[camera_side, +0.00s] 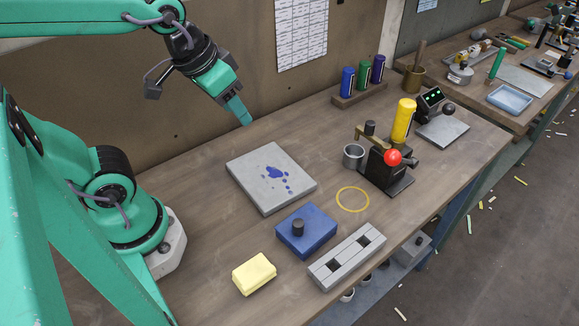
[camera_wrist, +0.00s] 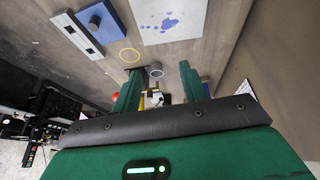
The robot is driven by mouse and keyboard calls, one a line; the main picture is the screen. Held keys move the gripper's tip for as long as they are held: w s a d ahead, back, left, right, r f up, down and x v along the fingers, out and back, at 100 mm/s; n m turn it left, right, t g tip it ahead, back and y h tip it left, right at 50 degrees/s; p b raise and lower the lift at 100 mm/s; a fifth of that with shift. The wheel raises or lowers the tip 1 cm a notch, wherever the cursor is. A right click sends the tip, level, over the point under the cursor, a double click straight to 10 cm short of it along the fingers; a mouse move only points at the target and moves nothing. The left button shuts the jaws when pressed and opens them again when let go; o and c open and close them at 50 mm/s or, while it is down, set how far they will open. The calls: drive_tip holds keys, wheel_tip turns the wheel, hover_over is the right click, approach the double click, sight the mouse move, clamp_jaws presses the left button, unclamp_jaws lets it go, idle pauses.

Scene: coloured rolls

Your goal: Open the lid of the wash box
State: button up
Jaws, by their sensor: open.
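The wash box appears to be the low blue box (camera_side: 318,225) at the front middle of the bench. A dark knob (camera_side: 298,228) stands on its flat top, and the lid looks closed. In the wrist view the blue box (camera_wrist: 113,28) is at the upper left. My gripper (camera_side: 241,114) is up in the air at the back, above and behind the grey slab, well apart from the box. In the wrist view its two green fingers (camera_wrist: 159,74) are spread open with nothing held between them.
A grey slab (camera_side: 252,185) with blue stains lies behind the box. A yellow block (camera_side: 254,274) and a grey slotted block (camera_side: 325,272) lie near it. A yellow ring (camera_side: 352,209), a metal cup (camera_side: 353,155) and a dark press with a red ball (camera_side: 393,157) stand to the right.

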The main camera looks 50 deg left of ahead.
drive_tip(key=w+d+f+g, duration=0.3)
drive_tip(key=d+f, duration=0.2)
drive_tip(key=d, duration=0.4)
drive_tip(key=g, duration=0.2)
hover_over(298, 222)
drive_tip(key=shift+n, duration=0.4)
wheel_tip(298, 222, down, 6)
drive_tip(key=shift+d+r, duration=0.1)
drive_tip(key=shift+r, duration=0.1)
drive_tip(key=shift+f, duration=0.1)
drive_tip(key=shift+f, duration=3.8)
clamp_jaws()
